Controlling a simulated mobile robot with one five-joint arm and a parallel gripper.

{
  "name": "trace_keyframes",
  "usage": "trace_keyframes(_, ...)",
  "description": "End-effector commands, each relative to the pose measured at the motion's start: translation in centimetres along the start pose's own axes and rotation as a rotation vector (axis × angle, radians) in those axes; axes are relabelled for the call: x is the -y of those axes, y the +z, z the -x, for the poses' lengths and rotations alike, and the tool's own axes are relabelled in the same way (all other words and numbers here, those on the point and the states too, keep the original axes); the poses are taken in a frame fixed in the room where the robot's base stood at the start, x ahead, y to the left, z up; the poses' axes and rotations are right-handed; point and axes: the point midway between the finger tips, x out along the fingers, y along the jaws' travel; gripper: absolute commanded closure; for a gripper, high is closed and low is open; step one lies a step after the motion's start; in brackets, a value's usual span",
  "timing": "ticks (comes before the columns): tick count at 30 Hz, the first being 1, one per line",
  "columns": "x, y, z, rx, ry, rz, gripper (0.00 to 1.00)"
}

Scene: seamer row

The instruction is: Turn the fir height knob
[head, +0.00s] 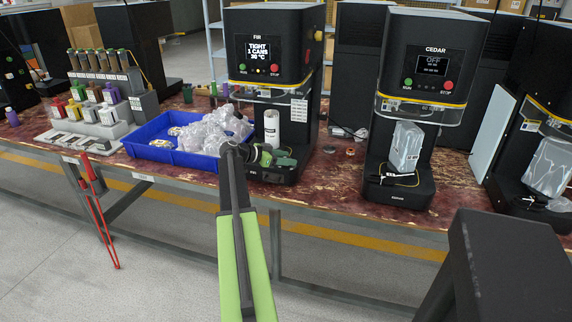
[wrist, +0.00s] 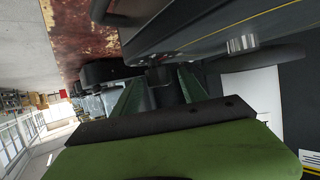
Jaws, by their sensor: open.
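The FIR seamer (head: 262,88) is a black machine with a lit screen that reads TIGHT, on the bench right of the blue tray. A white can (head: 271,127) stands in it. My gripper (head: 284,160) is low at the front of this machine, by its base, pointing right. In the wrist view my gripper (wrist: 160,88) shows two green fingers, apart. A dark knob-like part (wrist: 167,85) lies between them, probably the height knob; I cannot tell whether the fingers touch it. My arm and gripper hide part of the base in the head view.
A blue tray (head: 133,145) with clear bags stands close left of my gripper. The CEDAR seamer (head: 428,70), its screen reading OFF, stands to the right. Small coloured containers in a rack (head: 97,128) are at the left. Bench between the two seamers is mostly clear.

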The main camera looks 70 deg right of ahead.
Motion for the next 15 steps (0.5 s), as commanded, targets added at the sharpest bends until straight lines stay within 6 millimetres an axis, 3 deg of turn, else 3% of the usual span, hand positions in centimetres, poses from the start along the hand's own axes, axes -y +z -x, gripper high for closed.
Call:
trace_keyframes(10,0.02,-0.03,-0.61,0.0,-0.001,0.0,0.49)
trace_keyframes(15,0.03,-0.01,-0.57,0.0,-0.001,0.0,0.7)
